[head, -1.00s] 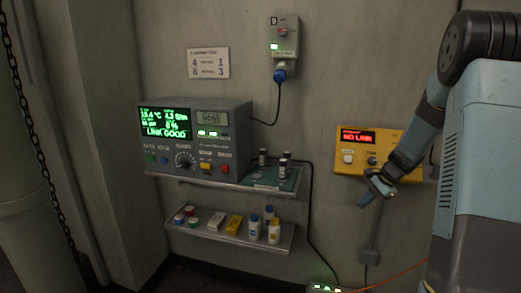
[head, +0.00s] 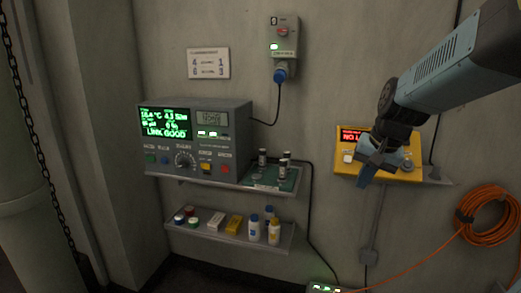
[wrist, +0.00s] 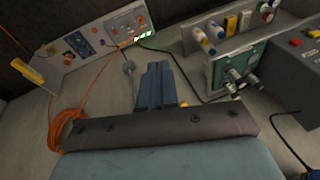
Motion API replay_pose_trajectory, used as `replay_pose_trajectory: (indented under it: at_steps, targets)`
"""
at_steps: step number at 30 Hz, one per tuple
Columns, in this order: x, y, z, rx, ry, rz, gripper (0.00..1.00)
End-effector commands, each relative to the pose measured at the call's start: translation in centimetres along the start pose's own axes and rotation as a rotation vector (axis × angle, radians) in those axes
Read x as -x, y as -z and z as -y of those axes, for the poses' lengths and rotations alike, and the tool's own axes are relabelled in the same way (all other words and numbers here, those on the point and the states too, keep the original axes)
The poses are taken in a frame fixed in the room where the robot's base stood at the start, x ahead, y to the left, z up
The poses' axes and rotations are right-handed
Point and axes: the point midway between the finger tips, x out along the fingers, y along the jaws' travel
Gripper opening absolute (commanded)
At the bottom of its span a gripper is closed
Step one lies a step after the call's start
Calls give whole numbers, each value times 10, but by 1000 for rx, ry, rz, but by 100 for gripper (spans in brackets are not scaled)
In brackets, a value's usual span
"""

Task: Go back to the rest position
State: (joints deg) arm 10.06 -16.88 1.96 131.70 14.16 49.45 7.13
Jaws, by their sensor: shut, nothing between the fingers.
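My gripper (head: 366,176) hangs in front of the yellow box in the head view, at the end of my blue-grey arm. Its blue fingers are together and hold nothing; they also show in the middle of the wrist view (wrist: 158,88). The yellow box (head: 350,171) is on the wall with a red lit display (head: 352,134), partly covered by my gripper and arm. In the wrist view only a small yellow part shows beside the fingers. I cannot tell if the gripper touches the box.
A grey instrument (head: 240,145) reading LINK GOOD stands on the upper shelf beside a green board (head: 271,178). Bottles and small boxes stand on the lower shelf (head: 210,236). An orange cable coil (head: 490,215) hangs at right. A grey wall box (head: 283,40) has a blue plug.

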Motion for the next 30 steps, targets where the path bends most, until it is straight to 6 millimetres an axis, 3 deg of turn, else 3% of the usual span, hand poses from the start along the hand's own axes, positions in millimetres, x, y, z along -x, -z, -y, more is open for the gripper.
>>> replay_pose_trajectory:
  at_steps: [6,15,21,30]
  targets:
    - [32,-47,-3,159,-29,-73,0]
    - [60,-104,-20,350,-73,-166,0]
    - [67,-123,-30,419,-90,-201,0]
    - [68,-127,-32,433,-95,-206,0]
